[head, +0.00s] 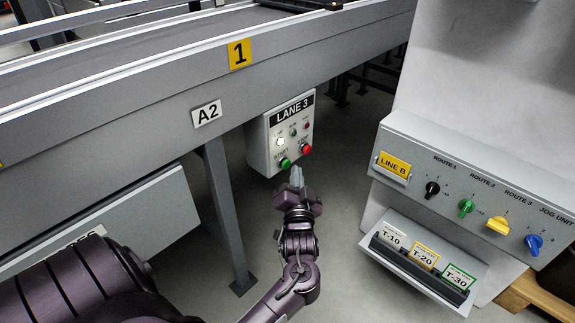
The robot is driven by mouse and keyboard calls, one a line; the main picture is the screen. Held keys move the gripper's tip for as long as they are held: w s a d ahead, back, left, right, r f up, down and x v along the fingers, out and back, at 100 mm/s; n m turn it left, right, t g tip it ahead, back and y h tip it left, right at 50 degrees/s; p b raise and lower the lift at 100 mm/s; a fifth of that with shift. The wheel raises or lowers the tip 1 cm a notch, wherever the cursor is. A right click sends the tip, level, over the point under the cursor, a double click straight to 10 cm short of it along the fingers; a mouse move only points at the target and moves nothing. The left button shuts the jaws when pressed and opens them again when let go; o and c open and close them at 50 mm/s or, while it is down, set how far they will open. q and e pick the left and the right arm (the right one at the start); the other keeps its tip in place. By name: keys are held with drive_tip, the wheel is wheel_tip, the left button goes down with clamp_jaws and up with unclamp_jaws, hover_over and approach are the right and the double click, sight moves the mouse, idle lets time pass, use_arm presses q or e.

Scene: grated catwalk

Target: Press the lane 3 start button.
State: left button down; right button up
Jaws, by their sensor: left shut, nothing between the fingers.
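The lane 3 control box (257,142) is a light grey panel with a black "LANE 3" label, mounted below the conveyor side. It carries a green button (285,163) at its lower left and a red button (305,149) at its lower right. A white round control or lamp (281,141) and smaller lamps sit above them. My left gripper (296,176) is shut and empty, its fingertips pointing up the picture. The tips appear just below and right of the green button; whether they touch the box I cannot tell. My right gripper is not in view.
The conveyor (150,98) with signs "1" and "A2" runs across the top left, on a grey leg (225,205). At right, a "LINE B" panel (400,135) has several coloured knobs above a tag tray (388,262). Open floor lies between them.

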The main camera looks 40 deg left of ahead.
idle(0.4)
use_arm(q)
drive_tip(key=shift+a+p, duration=0.4)
drive_tip(key=shift+a, duration=0.05)
drive_tip(key=shift+w+a+p, duration=0.1)
drive_tip(key=shift+a+p, duration=0.2)
drive_tip(key=shift+a, duration=0.5)
idle(0.8)
drive_tip(key=shift+d, duration=0.1)
drive_tip(key=shift+d+p, duration=0.45)
drive_tip(key=shift+d, duration=0.65)
